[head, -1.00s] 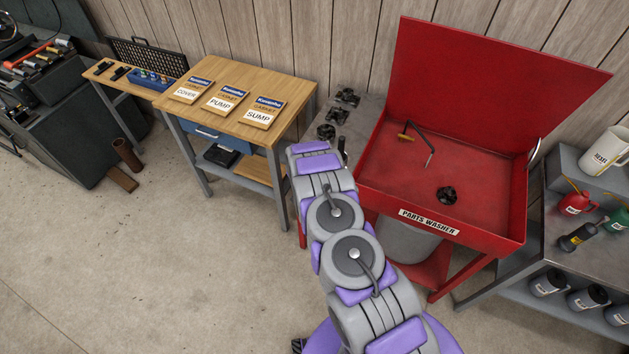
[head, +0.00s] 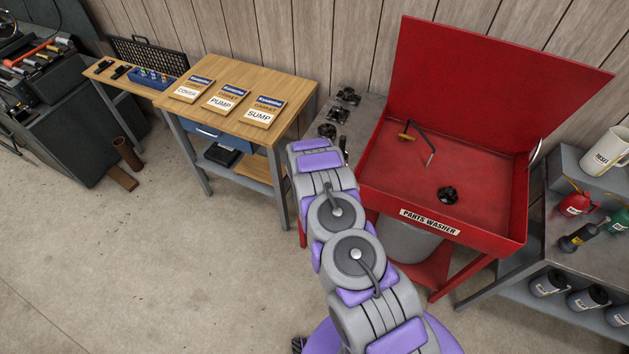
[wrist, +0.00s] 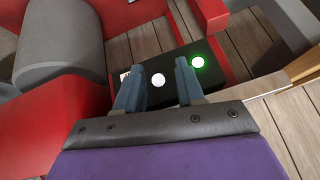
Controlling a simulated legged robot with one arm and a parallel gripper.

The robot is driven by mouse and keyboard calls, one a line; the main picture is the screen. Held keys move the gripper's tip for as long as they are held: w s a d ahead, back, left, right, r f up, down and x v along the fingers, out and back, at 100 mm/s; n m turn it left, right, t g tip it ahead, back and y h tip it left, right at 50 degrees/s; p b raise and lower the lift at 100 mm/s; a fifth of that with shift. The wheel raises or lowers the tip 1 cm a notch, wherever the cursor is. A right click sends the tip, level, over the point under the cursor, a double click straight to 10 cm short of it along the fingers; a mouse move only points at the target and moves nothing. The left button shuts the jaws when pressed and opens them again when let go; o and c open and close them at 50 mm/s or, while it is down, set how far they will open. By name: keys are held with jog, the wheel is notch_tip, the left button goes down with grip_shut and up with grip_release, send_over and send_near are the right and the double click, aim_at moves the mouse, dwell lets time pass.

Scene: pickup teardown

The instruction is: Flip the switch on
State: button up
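In the wrist view a black switch box (wrist: 225,72) sits near a wooden plank wall. On it are a white round disc (wrist: 157,80), a green glowing light (wrist: 198,61) and part of a white label at the left. I cannot tell which part is the switch lever. My gripper (wrist: 158,68) is open, its two blue-grey fingers apart and pointing at the box. The white disc shows in the gap between the fingers, and the green light is just right of the right finger. Contact cannot be told. In the head view my arm hides the gripper and box.
A red parts washer (head: 450,190) with a raised lid stands right of my arm in the head view. A grey drum (head: 410,240) sits beneath it. A wooden bench (head: 255,75) with gasket packs is at the left. Floor at the left is mostly clear.

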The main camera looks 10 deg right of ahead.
jog(key=v, duration=1.6)
jog(key=shift+s+a+r+b, duration=0.15)
jog(key=shift+a+r+b, duration=0.05)
jog(key=shift+r+b, duration=0.15)
jog(key=shift+f, duration=0.1)
